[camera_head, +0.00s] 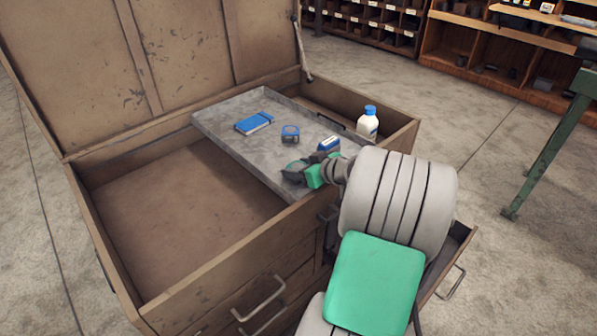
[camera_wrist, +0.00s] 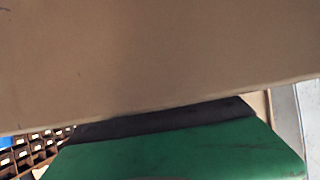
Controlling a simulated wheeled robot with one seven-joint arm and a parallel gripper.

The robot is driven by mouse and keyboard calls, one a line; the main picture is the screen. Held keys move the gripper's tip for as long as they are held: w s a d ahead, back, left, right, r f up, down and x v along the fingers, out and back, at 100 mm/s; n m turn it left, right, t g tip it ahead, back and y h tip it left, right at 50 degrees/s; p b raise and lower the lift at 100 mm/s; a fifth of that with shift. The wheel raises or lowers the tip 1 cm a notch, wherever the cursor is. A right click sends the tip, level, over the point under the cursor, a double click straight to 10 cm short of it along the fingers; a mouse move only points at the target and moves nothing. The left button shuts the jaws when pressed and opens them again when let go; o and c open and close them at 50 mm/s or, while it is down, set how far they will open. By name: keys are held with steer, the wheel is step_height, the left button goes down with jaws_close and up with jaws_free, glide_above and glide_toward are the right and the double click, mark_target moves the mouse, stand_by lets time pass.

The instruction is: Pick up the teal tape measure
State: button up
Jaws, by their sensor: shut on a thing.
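My gripper (camera_head: 294,174) is low over the near right end of the grey tray, with dark fingers and a green part behind them. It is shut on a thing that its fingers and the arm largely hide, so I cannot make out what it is. I see no clearly teal tape measure. A small blue and dark rounded case (camera_head: 290,134), which looks like a tape measure, sits on the tray apart from my gripper. In the wrist view a large brown surface fills the top, above a dark strip and a green part; no tape measure shows there.
The grey tray (camera_head: 225,125) lies across the open brown chest (camera_head: 190,299). On it are a blue flat booklet-like item (camera_head: 254,123) and a blue and white item (camera_head: 328,145) close to my gripper. A white bottle (camera_head: 367,126) stands behind. The left compartment (camera_head: 170,225) is empty.

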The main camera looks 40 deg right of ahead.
steer(key=shift+c, duration=1.4)
steer(key=shift+r, duration=0.1)
